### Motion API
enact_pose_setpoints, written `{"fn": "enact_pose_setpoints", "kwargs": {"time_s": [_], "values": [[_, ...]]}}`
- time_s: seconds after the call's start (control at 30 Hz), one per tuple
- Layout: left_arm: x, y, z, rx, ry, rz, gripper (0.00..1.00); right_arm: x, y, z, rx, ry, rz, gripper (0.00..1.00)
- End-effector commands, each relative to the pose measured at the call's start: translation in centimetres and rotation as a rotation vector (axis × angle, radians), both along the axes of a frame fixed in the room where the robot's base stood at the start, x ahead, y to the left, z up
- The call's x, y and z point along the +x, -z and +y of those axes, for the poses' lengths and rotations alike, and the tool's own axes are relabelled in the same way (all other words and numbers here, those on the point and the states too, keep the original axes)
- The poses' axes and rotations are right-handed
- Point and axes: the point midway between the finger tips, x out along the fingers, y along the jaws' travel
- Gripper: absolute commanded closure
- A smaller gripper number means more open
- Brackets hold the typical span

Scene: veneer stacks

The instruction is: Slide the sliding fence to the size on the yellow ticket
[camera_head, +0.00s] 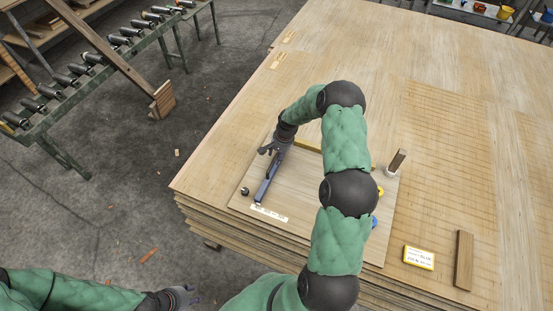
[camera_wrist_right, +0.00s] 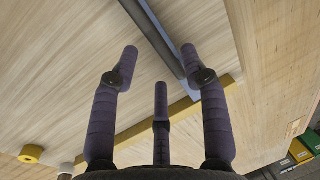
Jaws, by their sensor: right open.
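The sliding fence (camera_head: 267,182) is a narrow blue-grey bar lying across a pale wooden board (camera_head: 305,205). Its far end meets a yellow rail; its near end is by a white scale strip (camera_head: 269,214) with marks too small to read. The yellow ticket (camera_head: 419,257) lies to the right; its print is not legible. My right gripper (camera_head: 266,150) is open at the fence's far end. In the right wrist view, its spread fingers (camera_wrist_right: 160,65) are above the board, with the fence (camera_wrist_right: 162,38) passing near one finger. My left gripper (camera_head: 184,296) is low at the left, away from the board.
The yellow rail (camera_wrist_right: 135,130) edges the board. My right arm covers part of the board. A roller conveyor (camera_head: 95,55) is at the far left.

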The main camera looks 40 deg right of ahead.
Motion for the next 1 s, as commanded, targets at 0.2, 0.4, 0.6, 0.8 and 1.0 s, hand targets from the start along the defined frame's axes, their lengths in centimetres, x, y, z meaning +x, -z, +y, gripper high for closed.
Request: {"fn": "enact_pose_setpoints", "kwargs": {"time_s": [0.2, 0.4, 0.6, 0.8, 1.0], "values": [[0.0, 0.5, 0.0, 0.000, 0.000, 0.000, 0.60, 0.4, 2.0, 0.1, -0.001, 0.000, 0.000, 0.54], [0.0, 0.5, 0.0, 0.000, 0.000, 0.000, 0.60, 0.4, 2.3, 0.2, -0.001, -0.001, -0.001, 0.54], [0.0, 0.5, 0.0, 0.000, 0.000, 0.000, 0.60, 0.4, 2.2, 0.2, -0.001, -0.001, -0.001, 0.69], [0.0, 0.5, 0.0, 0.000, 0.000, 0.000, 0.60, 0.4, 2.2, 0.2, -0.001, -0.001, -0.001, 1.00], [0.0, 0.3, 0.0, 0.000, 0.000, 0.000, 0.60, -0.4, 2.2, -0.3, 0.000, 0.001, 0.000, 1.00]]}}
